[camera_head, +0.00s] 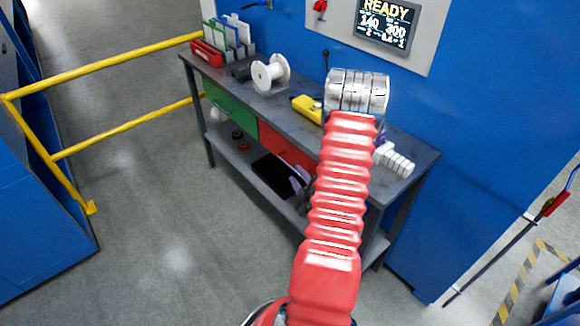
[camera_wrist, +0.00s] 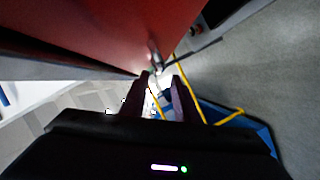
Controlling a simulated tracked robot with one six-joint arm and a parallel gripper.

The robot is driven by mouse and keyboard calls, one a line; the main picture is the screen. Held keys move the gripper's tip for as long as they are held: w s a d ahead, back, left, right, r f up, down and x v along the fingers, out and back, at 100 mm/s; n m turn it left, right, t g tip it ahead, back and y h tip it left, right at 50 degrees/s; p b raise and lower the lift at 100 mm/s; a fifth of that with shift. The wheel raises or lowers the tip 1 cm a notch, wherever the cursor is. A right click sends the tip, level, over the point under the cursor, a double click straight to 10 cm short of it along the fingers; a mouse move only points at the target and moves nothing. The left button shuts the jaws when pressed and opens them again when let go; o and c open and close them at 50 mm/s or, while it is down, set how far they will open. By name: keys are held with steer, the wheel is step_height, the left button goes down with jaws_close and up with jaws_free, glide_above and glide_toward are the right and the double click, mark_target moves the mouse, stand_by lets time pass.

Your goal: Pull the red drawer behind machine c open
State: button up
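The red drawer (camera_head: 282,148) is in the workbench, right of the green drawer, and appears shut. My arm hides its right part in the head view. In the wrist view the red drawer front (camera_wrist: 105,28) fills the upper left, with a small metal handle (camera_wrist: 156,58) near its lower right edge. My gripper (camera_wrist: 160,78) is open, its two dark fingers apart with nothing clearly between them. The handle shows just beyond the fingertips, in line with the gap; I cannot tell if they touch. In the head view purple finger parts of my gripper (camera_head: 299,184) show beside my arm below the drawer.
The grey workbench (camera_head: 225,82) has a green drawer (camera_head: 231,112) and a lower shelf (camera_head: 228,150). On top are a white spool (camera_head: 270,74), a yellow tool (camera_head: 307,108) and a red rack (camera_head: 207,52). A yellow railing (camera_head: 110,67) stands left. Floor in front is clear.

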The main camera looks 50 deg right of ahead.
mark_target(290, 165)
steer(key=x, duration=0.7)
steer(key=shift+w+d+f, duration=0.15)
steer(key=shift+w+d, duration=0.05)
steer(key=shift+w, duration=0.1)
jaws_close()
stand_by(0.4)
